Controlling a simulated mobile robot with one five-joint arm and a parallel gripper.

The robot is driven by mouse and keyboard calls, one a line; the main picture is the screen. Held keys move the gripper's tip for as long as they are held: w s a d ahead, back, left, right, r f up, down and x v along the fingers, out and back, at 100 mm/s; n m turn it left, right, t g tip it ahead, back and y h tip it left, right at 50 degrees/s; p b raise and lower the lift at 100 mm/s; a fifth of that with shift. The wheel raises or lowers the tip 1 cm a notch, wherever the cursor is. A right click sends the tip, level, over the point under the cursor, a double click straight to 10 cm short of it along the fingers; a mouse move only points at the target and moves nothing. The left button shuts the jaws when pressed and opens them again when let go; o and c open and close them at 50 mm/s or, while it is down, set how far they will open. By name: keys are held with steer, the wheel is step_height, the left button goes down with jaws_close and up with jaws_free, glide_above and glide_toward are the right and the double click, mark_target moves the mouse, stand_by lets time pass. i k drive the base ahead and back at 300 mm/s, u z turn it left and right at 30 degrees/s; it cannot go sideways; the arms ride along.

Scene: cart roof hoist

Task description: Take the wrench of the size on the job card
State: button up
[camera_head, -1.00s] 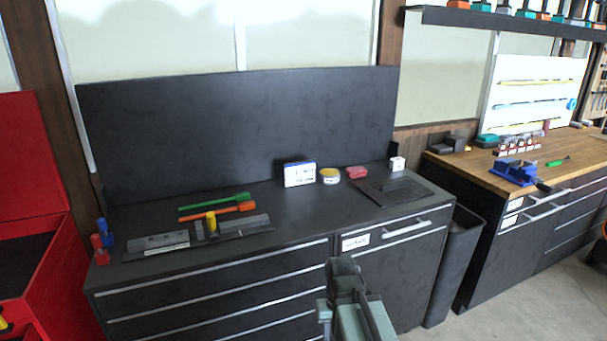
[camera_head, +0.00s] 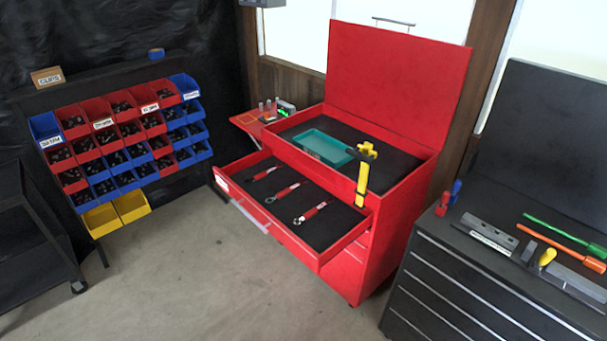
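Three wrenches lie apart in a row on the dark liner of an open red drawer (camera_head: 342,247). The middle wrench (camera_head: 284,193) and the right wrench (camera_head: 311,213) have red grips and silver heads. Their size marks are too small to read. I cannot make out a job card in this view. My gripper is out of view.
The drawer juts from a red tool chest (camera_head: 400,215) with its lid up. A teal tray (camera_head: 322,147) and a yellow tool (camera_head: 363,170) are on the chest. A bin rack (camera_head: 125,130) stands left, a black bench (camera_head: 470,285) right. The floor in front is clear.

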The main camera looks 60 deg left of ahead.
mark_target(260, 176)
steer(key=u, duration=3.65)
steer(key=i, duration=3.75)
steer(key=z, duration=3.2)
